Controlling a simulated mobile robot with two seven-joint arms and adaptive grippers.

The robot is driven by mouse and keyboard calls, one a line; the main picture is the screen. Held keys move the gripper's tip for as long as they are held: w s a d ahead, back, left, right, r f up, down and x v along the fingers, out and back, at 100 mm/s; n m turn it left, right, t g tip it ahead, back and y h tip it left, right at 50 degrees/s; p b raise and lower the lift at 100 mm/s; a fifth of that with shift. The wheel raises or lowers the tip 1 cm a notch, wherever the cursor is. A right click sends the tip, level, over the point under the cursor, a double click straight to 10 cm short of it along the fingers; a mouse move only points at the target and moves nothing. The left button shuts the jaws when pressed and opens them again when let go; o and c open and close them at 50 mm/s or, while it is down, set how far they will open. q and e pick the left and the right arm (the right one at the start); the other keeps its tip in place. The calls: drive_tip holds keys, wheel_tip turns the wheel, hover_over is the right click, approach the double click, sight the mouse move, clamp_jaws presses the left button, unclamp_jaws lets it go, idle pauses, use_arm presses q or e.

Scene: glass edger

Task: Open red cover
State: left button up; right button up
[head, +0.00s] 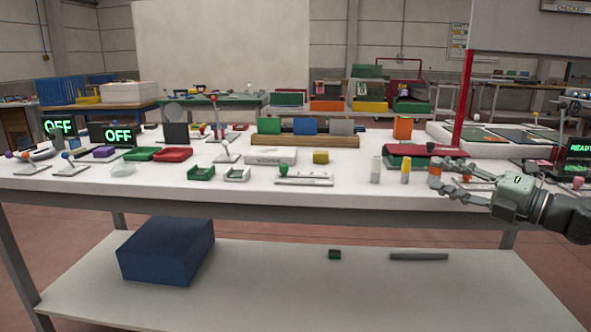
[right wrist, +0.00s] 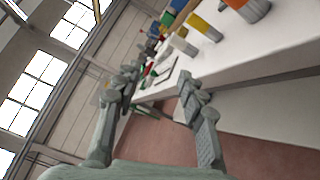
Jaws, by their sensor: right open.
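A low red cover (head: 428,150) lies over a dark green base on the right part of the white table (head: 330,195). It looks closed and flat, and its near right side is partly hidden by things in front. My right gripper (head: 447,180) is at the table's front edge, in front of and slightly right of the red cover and apart from it. Its fingers are spread and empty; they also show open in the right wrist view (right wrist: 157,88). A second red piece, a shallow tray (head: 173,154), lies at the left. My left gripper is not in view.
A white cylinder (head: 376,169), a yellow one (head: 405,172) and an orange one (head: 435,167) stand between my right gripper and the red cover. A red post (head: 462,100) rises behind. A READY screen (head: 579,152) stands at right. Bare tabletop lies around the cylinders' left.

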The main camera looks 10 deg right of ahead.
wheel_tip(320, 180, down, 19)
drive_tip(key=s+d+m+t+h, duration=0.2)
drive_tip(key=d+m+h, duration=0.1)
drive_tip(key=m+h, duration=1.05)
drive_tip(key=s+a+f+m+g, duration=0.1)
drive_tip(key=s+f+m+g, duration=0.3)
drive_tip(key=f, duration=0.4)
drive_tip(key=s+a+f+m+g, duration=0.1)
drive_tip(key=s+f+m, duration=0.4)
drive_tip(key=f, duration=0.3)
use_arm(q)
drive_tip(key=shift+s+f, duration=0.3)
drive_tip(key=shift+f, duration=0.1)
use_arm(e)
drive_tip(key=s+a+f+m+g+y, duration=0.1)
drive_tip(key=s+a+f+g, duration=0.3)
drive_tip(key=s, duration=0.6)
drive_tip(key=s+a+f+m+g+y, duration=0.1)
drive_tip(key=s+a+f+m+g, duration=0.2)
drive_tip(key=s+a+f, duration=0.6)
drive_tip(key=shift+s+f+g, duration=0.85)
drive_tip(key=shift+f+g, duration=0.1)
drive_tip(key=shift+g, duration=0.15)
